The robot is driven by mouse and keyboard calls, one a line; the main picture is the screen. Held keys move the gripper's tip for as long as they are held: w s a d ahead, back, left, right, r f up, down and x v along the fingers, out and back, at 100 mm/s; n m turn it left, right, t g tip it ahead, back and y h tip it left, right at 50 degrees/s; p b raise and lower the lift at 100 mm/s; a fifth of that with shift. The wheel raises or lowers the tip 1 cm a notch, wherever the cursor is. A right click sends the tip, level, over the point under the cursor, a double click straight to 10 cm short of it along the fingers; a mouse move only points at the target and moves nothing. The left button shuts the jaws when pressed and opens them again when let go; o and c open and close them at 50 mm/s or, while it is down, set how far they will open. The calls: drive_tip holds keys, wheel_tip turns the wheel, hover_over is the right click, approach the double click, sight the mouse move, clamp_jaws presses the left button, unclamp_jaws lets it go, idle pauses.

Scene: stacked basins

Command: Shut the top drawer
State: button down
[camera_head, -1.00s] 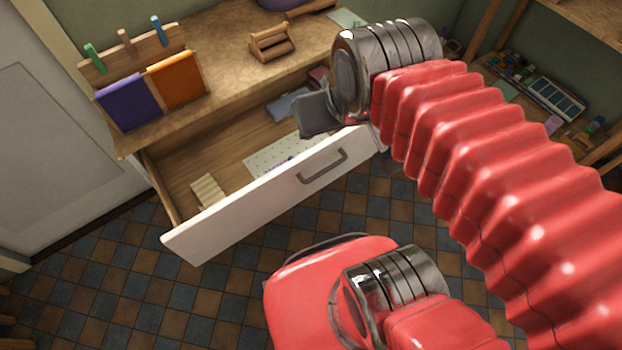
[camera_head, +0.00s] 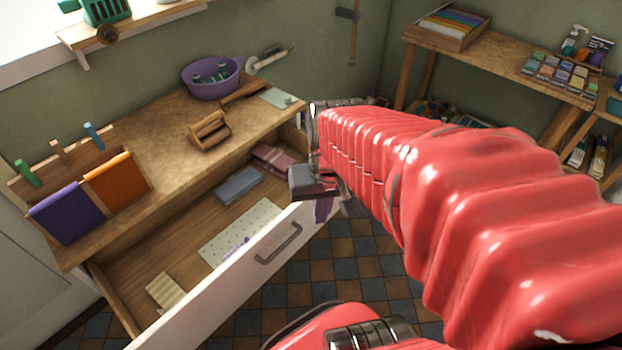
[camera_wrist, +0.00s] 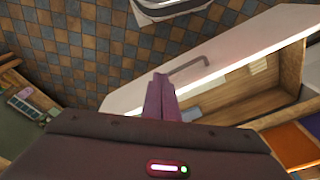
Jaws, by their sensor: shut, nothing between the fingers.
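The top drawer (camera_head: 230,275) is pulled out, with its white front and grey handle (camera_head: 278,243) facing the floor area. In the wrist view the white front (camera_wrist: 235,42) runs diagonally, with the handle (camera_wrist: 188,68) near the fingertips. My gripper (camera_head: 323,208) is at the right end of the drawer front in the head view, partly hidden by its own wrist. In the wrist view its purple fingers (camera_wrist: 160,92) are together, with nothing between them. They overlap the drawer front in that picture; I cannot tell if they touch it.
The drawer holds a dotted cloth (camera_head: 238,232), a blue-grey folded cloth (camera_head: 238,185) and a striped cream item (camera_head: 165,290). On the worktop stand a purple basin (camera_head: 210,78), a wooden caddy (camera_head: 209,131) and a rack with purple and orange cloths. Tiled floor lies in front.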

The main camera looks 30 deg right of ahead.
drive_tip(key=s+d+f+m+t+y, duration=0.2)
drive_tip(key=s+d+f+m+y, duration=0.15)
drive_tip(key=f+m+y, duration=0.6)
drive_tip(key=s+d+f+m+t+y, duration=0.2)
drive_tip(key=d+f+m, duration=0.35)
drive_tip(key=f, duration=0.85)
drive_tip(key=w+d+f+m+t+h, duration=0.35)
drive_tip(key=f+m+t, duration=0.35)
drive_tip(key=m+t, duration=0.3)
drive_tip(key=w+d+r+m+t+h, duration=0.1)
drive_tip(key=w+d+r+m+h, duration=0.1)
drive_tip(key=d, duration=0.5)
drive_tip(key=shift+w+m+t+h, duration=0.15)
drive_tip(key=shift+m+t+h, duration=0.25)
drive_tip(key=shift+m+h, duration=0.25)
drive_tip(key=x, duration=1.4)
